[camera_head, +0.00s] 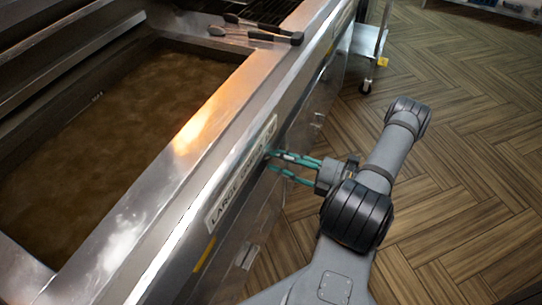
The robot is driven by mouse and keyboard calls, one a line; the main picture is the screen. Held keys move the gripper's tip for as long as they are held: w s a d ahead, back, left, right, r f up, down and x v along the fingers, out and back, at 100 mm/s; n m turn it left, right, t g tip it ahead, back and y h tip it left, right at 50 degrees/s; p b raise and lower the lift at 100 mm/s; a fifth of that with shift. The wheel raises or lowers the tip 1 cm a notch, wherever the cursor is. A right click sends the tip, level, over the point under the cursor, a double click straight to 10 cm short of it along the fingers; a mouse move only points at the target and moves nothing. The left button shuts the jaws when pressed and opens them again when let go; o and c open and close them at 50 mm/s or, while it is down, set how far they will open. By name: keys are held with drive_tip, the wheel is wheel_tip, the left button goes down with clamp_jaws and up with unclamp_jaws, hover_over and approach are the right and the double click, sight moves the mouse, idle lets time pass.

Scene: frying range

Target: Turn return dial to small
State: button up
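The return dial itself cannot be made out; the front face of the fryer is seen at a steep angle and partly hidden by my gripper. A label plate (240,171) reading "LARGE" and more words, partly unreadable, runs along the fryer's front edge. My gripper (270,161) reaches left to the front panel by the right end of this plate. Its two teal fingers are spread a little apart, with their tips at or very near the panel. Whether something is between the tips is too small to tell.
The fryer vat (130,110) of brown oil fills the left. Utensils with black handles (275,37) lie on its far rim. A wheeled metal cart (368,45) stands at the back. The wooden floor (460,120) to the right is clear.

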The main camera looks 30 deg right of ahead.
sight(268, 156)
drive_tip(key=v, duration=0.8)
drive_tip(key=shift+s+d, duration=0.2)
drive_tip(key=shift+s, duration=0.05)
drive_tip(key=shift+w+a, duration=0.1)
drive_tip(key=shift+w, duration=0.05)
drive_tip(key=x, duration=1.1)
drive_tip(key=shift+w+a, duration=0.25)
drive_tip(key=shift+a, duration=0.05)
